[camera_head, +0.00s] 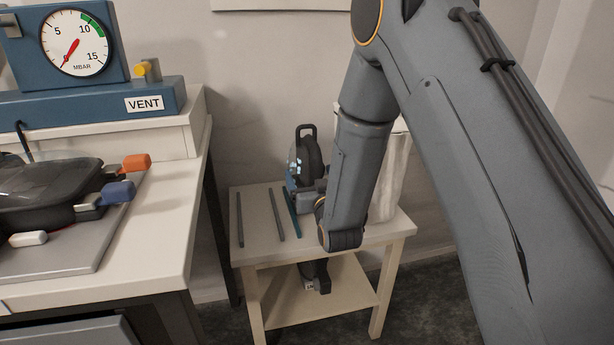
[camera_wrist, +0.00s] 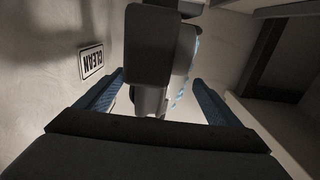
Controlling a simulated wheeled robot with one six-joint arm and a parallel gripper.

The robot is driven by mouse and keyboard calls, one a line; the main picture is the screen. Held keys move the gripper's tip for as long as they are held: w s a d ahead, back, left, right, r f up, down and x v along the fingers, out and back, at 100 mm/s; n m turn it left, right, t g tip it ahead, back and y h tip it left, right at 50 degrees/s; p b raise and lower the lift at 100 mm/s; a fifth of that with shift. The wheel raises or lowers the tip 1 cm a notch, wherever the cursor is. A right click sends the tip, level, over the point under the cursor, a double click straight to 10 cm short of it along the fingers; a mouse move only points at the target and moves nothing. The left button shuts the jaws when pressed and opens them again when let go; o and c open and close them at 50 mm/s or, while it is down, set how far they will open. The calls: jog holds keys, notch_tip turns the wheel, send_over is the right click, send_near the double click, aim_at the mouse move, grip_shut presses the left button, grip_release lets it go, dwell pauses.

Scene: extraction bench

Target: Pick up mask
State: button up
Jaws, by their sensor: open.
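The mask appears to be the dark, rounded object (camera_head: 307,158) with a loop handle on top and light blue edging, standing upright at the back of the small table in the head view. In the wrist view its dark grey body (camera_wrist: 150,48) with a pale blue strip fills the upper middle. My gripper (camera_wrist: 158,80) is open, with one blue finger on each side of the lower part of the mask. I cannot tell whether either finger touches it.
The small table (camera_head: 262,252) also bears several thin rods (camera_head: 240,220) on its left. A white container (camera_head: 390,180) stands behind my arm. A white bench (camera_head: 165,225) with a gauge unit (camera_head: 75,45) is at left. A CLEAN sign (camera_wrist: 91,62) is on the wall.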

jog(key=shift+a+x, duration=0.2)
jog(key=shift+x, duration=2.95)
jog(key=shift+a+r, duration=0.1)
jog(key=c, duration=1.5)
jog(key=shift+r, duration=0.1)
